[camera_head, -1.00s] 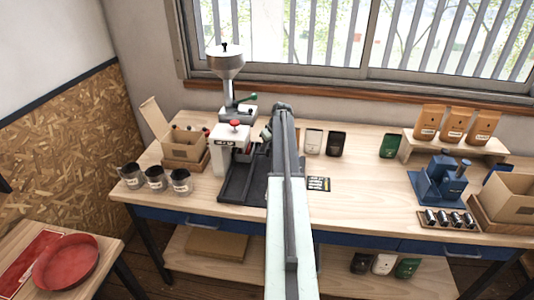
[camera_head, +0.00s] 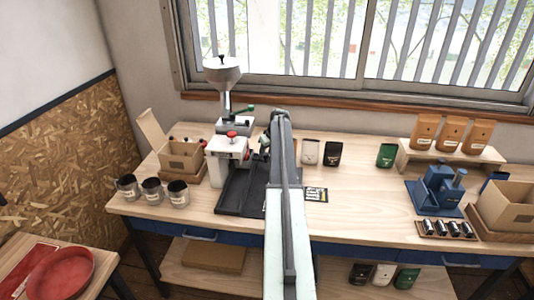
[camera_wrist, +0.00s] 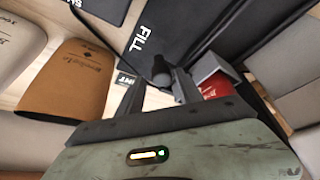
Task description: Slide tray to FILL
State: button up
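A dark flat tray area (camera_head: 235,195) lies on the bench beside the white machine (camera_head: 228,155), left of my arm; my arm hides its right part. In the wrist view a black panel (camera_wrist: 178,22) carries the white word FILL. My gripper (camera_wrist: 158,88) has its two fingers apart below that word. A dark rounded knob (camera_wrist: 161,70) shows between the fingers, with gaps at both sides; I cannot tell whether it touches them. In the head view my arm mostly hides the gripper.
A grinder with a hopper (camera_head: 222,72) stands behind the white machine. Several jars (camera_head: 151,190) and a cardboard box (camera_head: 182,158) are to the left. Upright pouches (camera_head: 310,152) stand behind, right of my arm. A brown bag (camera_wrist: 75,75) and red object (camera_wrist: 214,85) flank the gripper.

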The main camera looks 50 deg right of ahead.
dwell(0.3)
jog(key=p+v, duration=0.7)
jog(key=shift+s+r, duration=0.2)
jog(key=shift+r, duration=0.15)
